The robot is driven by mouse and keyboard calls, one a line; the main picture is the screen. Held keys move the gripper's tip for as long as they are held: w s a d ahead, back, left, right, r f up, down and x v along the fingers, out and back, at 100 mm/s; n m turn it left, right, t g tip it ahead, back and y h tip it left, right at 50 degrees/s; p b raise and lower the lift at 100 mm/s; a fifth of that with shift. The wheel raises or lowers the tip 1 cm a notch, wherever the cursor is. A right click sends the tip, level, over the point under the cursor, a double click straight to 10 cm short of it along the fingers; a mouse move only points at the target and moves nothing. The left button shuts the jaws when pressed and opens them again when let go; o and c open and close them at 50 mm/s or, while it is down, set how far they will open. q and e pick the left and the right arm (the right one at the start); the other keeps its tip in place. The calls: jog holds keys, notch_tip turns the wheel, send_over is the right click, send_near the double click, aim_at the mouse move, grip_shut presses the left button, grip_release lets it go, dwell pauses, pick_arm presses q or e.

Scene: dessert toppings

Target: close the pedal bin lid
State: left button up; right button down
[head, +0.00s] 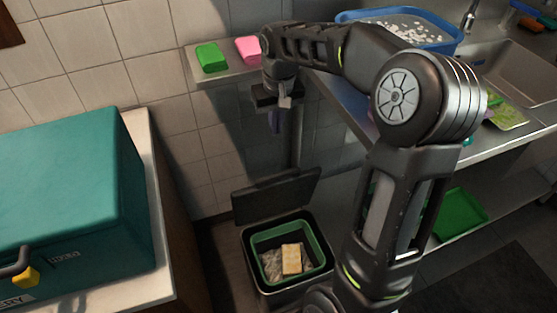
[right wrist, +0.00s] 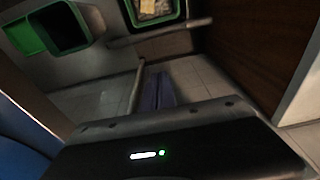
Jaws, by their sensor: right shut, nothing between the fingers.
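The pedal bin (head: 244,243) stands on the floor at the lower middle of the head view. Its dark lid (head: 275,197) is open, tilted up at the back of the bin. Inside the bin are a green liner and a pale yellow block (head: 291,259) on crumpled rubbish. My right gripper (head: 274,122) is shut and empty, pointing down above and behind the raised lid, apart from it. In the right wrist view its fingers (right wrist: 158,90) are together, and the bin's green inner rim (right wrist: 133,14) shows at the top, cut by the frame. My left gripper is not in view.
A teal box (head: 70,190) stands on the left counter. A green sponge (head: 210,57) and a pink one (head: 248,49) lie on a wall ledge. A steel counter with a blue tub (head: 440,45) is at right, with a green tray (head: 462,215) below.

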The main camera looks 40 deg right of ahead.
jog(key=f, duration=0.3)
jog(key=s+f, duration=0.1)
jog(key=f, duration=0.3)
jog(key=f+b, duration=0.1)
jog(key=f, duration=0.3)
jog(key=shift+s+a, duration=0.25)
jog(key=shift+s+a+f, duration=0.1)
jog(key=shift+s+f, duration=0.1)
jog(key=shift+s, duration=0.1)
jog(key=shift+f, duration=0.1)
